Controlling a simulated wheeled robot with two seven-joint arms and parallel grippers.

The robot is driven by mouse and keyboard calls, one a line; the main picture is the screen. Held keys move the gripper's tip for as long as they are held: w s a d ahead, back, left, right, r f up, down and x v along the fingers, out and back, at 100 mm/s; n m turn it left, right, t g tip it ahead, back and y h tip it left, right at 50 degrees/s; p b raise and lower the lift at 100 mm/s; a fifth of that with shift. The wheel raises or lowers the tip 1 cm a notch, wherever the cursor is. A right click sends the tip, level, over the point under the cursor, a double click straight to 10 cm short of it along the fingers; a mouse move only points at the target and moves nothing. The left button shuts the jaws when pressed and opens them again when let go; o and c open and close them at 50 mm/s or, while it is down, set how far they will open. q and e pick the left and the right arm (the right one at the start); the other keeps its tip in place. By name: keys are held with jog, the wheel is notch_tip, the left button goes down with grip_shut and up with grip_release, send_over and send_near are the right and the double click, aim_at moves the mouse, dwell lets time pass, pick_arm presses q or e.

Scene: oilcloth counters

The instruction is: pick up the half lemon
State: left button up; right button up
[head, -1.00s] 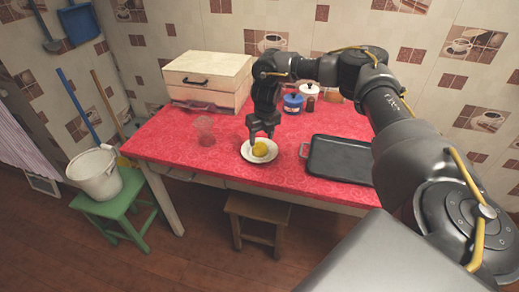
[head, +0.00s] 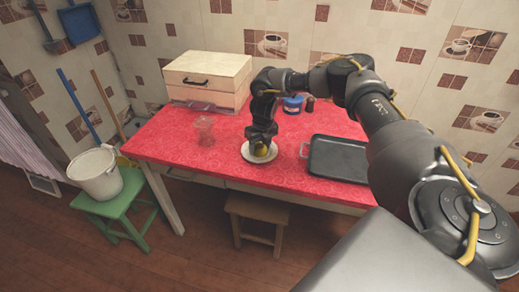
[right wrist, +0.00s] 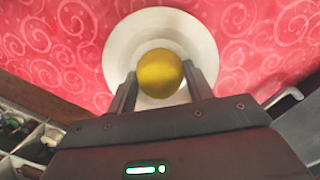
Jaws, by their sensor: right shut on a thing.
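The half lemon (head: 261,149) is yellow and sits over the white plate (head: 249,156) near the front edge of the red table. My right gripper (head: 261,146) comes down from above and is shut on it. In the right wrist view the half lemon (right wrist: 160,72) lies between the two fingertips (right wrist: 160,84), with the plate (right wrist: 118,55) behind it. I cannot tell whether the lemon touches the plate. My left gripper is not in view.
A black tray (head: 338,160) lies right of the plate. A clear glass (head: 205,131) stands to its left. A bread box (head: 207,80) and a blue pot (head: 293,104) stand at the back. The red cloth (head: 165,140) is bare at the front left.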

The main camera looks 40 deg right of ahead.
jog(key=shift+r, duration=0.55)
jog(key=s+a+r, duration=0.7)
jog(key=a+r, duration=0.4)
jog(key=r, duration=0.1)
jog(key=shift+s+a, duration=0.35)
jog(key=shift+a, duration=0.05)
jog(key=o, duration=0.3)
jog(key=shift+c, duration=1.1)
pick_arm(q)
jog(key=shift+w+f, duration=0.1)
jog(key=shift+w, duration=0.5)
pick_arm(e)
jog(key=s+a+f+m+g, duration=0.1)
jog(key=s+a+m, duration=0.2)
jog(key=m, duration=1.1)
jog(key=s+a+f+m+g, duration=0.1)
jog(key=s+a+m, duration=0.3)
jog(key=a+m, duration=0.5)
jog(key=m+g, duration=0.1)
jog(key=m, duration=0.4)
jog(key=shift+f, duration=0.25)
